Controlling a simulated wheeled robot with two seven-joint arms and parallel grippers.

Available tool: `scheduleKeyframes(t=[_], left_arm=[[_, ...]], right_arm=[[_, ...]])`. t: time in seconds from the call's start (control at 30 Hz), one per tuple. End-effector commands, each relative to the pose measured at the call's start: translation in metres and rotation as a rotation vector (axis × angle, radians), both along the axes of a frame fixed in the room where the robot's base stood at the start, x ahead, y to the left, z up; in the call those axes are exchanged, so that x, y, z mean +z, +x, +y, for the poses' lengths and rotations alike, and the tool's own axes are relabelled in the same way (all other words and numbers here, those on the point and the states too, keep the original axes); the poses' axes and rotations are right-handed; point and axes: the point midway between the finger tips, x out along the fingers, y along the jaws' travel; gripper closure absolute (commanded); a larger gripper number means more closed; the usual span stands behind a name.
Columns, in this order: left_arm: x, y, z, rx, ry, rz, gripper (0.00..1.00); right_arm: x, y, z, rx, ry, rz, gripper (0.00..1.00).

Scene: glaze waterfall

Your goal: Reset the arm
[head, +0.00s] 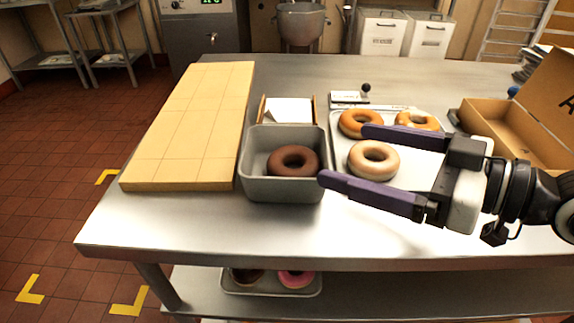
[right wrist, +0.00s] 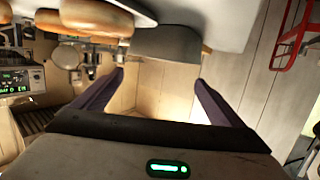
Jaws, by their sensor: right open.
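My right gripper (head: 343,156) reaches in from the right, above the table. Its two purple fingers are spread apart with nothing gripped between them. In the head view the fingers overlap the area of a plain pale donut (head: 374,160) on a white tray. In the right wrist view the gripper (right wrist: 160,88) is open and empty, with donuts (right wrist: 95,18) and a grey tub (right wrist: 166,44) beyond the fingers. My left gripper shows in neither view.
A grey tub (head: 284,194) holds a chocolate donut (head: 293,161). Glazed donuts (head: 361,123) lie on the white tray (head: 341,183). A wooden board (head: 191,120) lies left and an open cardboard box (head: 510,140) stands right. The steel table's (head: 190,232) front strip is clear.

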Motion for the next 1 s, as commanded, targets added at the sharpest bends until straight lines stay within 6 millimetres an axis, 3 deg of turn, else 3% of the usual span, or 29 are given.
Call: scheduleKeyframes(t=[0.57,1.0], left_arm=[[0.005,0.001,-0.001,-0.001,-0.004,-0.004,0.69],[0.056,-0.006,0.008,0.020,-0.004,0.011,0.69]], right_arm=[[0.007,-0.006,-0.008,0.001,0.000,-0.002,0.08],[0.078,-0.006,-0.008,0.001,0.000,-0.001,0.08]])
